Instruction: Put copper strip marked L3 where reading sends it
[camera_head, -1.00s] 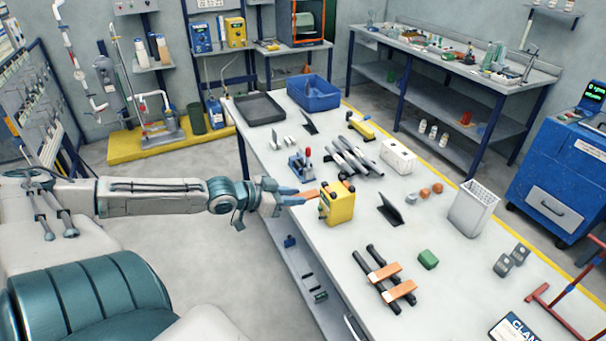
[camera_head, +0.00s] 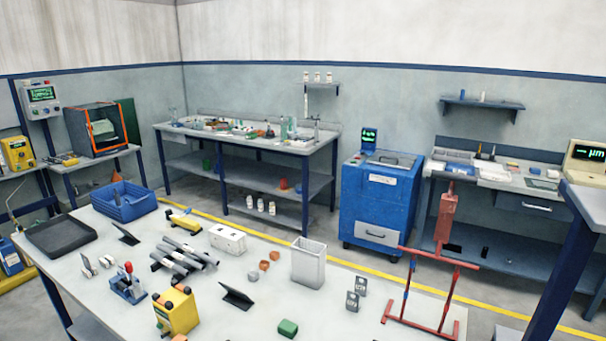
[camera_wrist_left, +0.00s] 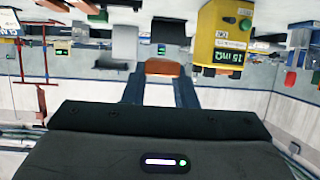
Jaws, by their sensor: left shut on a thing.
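In the left wrist view my left gripper (camera_wrist_left: 160,88) is shut on a copper strip (camera_wrist_left: 163,67), holding it by its near end. No L3 mark is legible on it. A yellow gauge (camera_wrist_left: 228,50) is beside the strip, upside down in this view, with lit green figures that look like 15 µm, though I cannot be sure. In the head view the gauge (camera_head: 177,312) stands at the bench's near left, and a small orange bit of the strip (camera_head: 180,338) shows at the bottom edge. My right gripper is not in view.
The bench holds a blue bin (camera_head: 125,203), a black tray (camera_head: 62,236), a grey slotted box (camera_head: 308,264), dark bars (camera_head: 184,257) and a red frame rack (camera_head: 425,323). A blue cabinet (camera_head: 380,205) stands behind. A beige meter (camera_head: 584,165) at far right shows "-- µm".

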